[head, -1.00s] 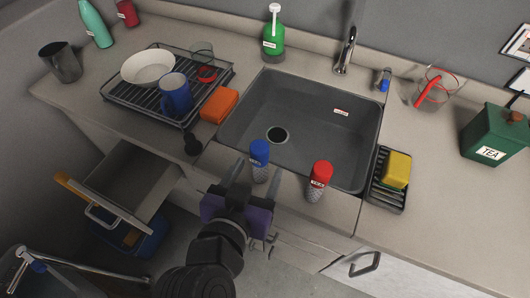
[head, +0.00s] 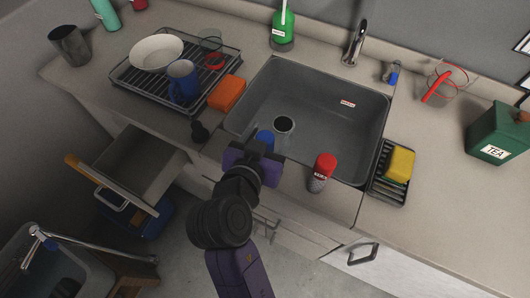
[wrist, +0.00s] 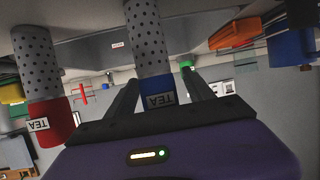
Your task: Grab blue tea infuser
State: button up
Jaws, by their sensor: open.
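The blue tea infuser (head: 265,139) stands on the counter at the sink's front edge, mostly hidden behind my gripper in the head view. In the wrist view, which looks upside down, the infuser (wrist: 149,45) has a perforated grey body, a blue cap and a TEA label. My gripper (wrist: 160,77) is open, with one finger on each side of the blue infuser. Gaps show between the fingers and the infuser. In the head view my gripper (head: 266,142) is at the front counter edge.
A red tea infuser (head: 321,172) stands close by to the right, also seen in the wrist view (wrist: 42,85). The sink (head: 330,115) lies behind. An open drawer (head: 130,165) is at left. A yellow sponge (head: 400,164) sits on a rack at right.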

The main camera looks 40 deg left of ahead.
jog(key=shift+c, duration=0.2)
grip_shut()
